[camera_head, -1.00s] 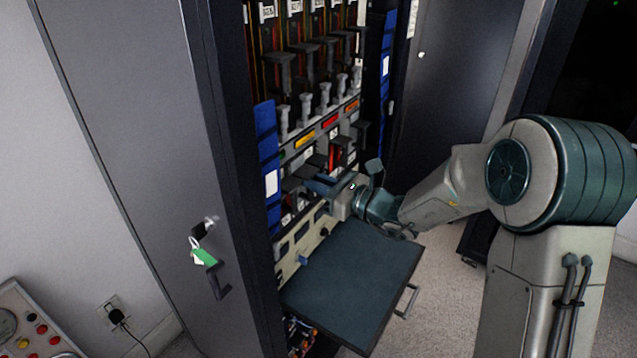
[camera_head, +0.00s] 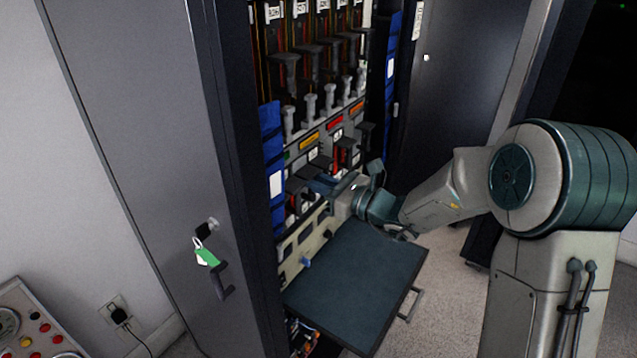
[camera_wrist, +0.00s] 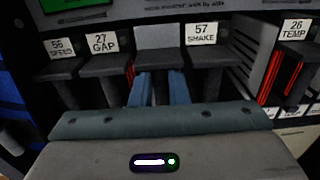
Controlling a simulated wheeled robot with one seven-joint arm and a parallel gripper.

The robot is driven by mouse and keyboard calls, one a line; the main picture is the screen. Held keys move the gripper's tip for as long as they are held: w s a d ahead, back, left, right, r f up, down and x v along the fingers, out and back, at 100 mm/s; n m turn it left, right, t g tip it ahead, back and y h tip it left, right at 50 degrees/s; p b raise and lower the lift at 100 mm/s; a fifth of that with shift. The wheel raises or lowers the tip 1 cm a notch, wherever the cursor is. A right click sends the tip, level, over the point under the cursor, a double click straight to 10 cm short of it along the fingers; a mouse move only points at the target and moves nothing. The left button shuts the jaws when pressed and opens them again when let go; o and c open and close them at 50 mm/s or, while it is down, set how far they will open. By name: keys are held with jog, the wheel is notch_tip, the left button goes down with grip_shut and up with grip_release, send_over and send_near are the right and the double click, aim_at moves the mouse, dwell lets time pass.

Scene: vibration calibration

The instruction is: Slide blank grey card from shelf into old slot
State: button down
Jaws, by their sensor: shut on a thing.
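In the wrist view, the blank grey card (camera_wrist: 158,37) stands in a row between the card labelled 27 GAP (camera_wrist: 103,62) and the one labelled 57 SHAKE (camera_wrist: 204,57). Its plain front looks about level with its neighbours. My gripper (camera_wrist: 159,77) has its two blue fingers shut on the card's handle. The slot behind the card is hidden. In the head view, my gripper (camera_head: 322,186) reaches into the lower card row of the open cabinet. The pull-out shelf (camera_head: 355,285) below is bare.
Cards labelled 56 SPEED (camera_wrist: 62,70) and 26 TEMP (camera_wrist: 294,60) flank the row. Upper handles (camera_head: 310,100) hang above my gripper. The left cabinet door (camera_head: 150,150) stands open with a key and green tag (camera_head: 207,257). A console (camera_head: 30,325) sits at lower left.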

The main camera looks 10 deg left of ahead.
jog(key=shift+a, duration=0.1)
dwell(0.3)
jog(key=c, duration=1.3)
grip_release()
jog(key=shift+f+b, duration=0.6)
jog(key=shift+b, duration=0.05)
jog(key=shift+v, duration=2.5)
jog(key=shift+r, duration=0.1)
jog(key=v, duration=0.6)
jog(key=shift+r, duration=0.1)
